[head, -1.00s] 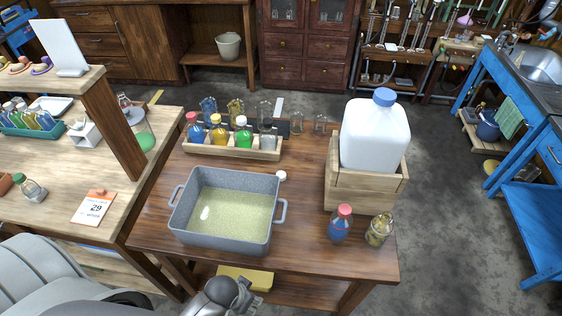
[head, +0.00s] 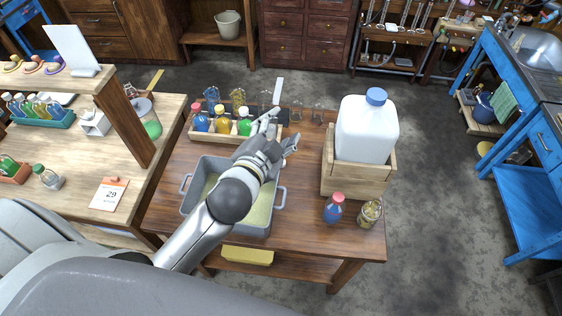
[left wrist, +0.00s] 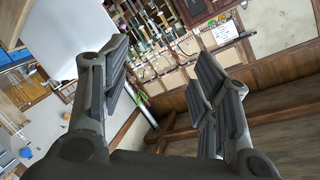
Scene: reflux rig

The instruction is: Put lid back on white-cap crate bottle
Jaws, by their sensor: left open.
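That gripper is open and empty over the table, between the crate and the grey tub (head: 200,172). Its spread fingers also show in the left wrist view (left wrist: 160,85), with nothing between them. The small white lid seen earlier beside the tub is hidden behind the gripper. My right gripper is not in view.
A large white jug with a blue cap (head: 366,130) sits in a wooden box (head: 355,180) to the right. A red-capped blue bottle (head: 333,210) and a jar (head: 369,214) stand at the front right. Several empty glass vessels stand behind the crate.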

